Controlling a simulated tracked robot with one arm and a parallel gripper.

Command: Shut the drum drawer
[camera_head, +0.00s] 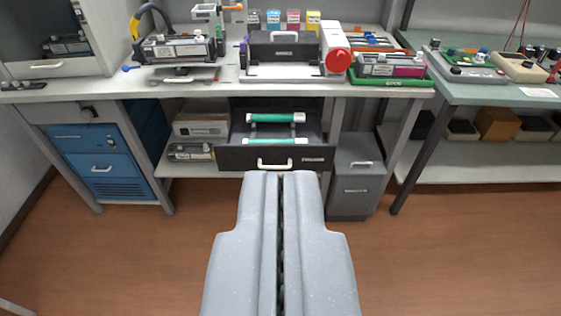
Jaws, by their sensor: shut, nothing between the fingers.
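The drum drawer (230,157) is a dark drawer under the workbench, pulled out toward me. Two green drums with white ends lie inside it, a rear drum (275,118) and a front drum (272,142). A white handle (275,164) is on its front panel, with a small label at the panel's right. My gripper (280,175) is shut and empty. Its tips appear just below the handle in the picture; I cannot tell whether they touch the drawer front.
A blue cabinet (100,165) stands left, a grey bin (356,178) right. A second table (470,92) stands farther right. The brown floor in front is clear.

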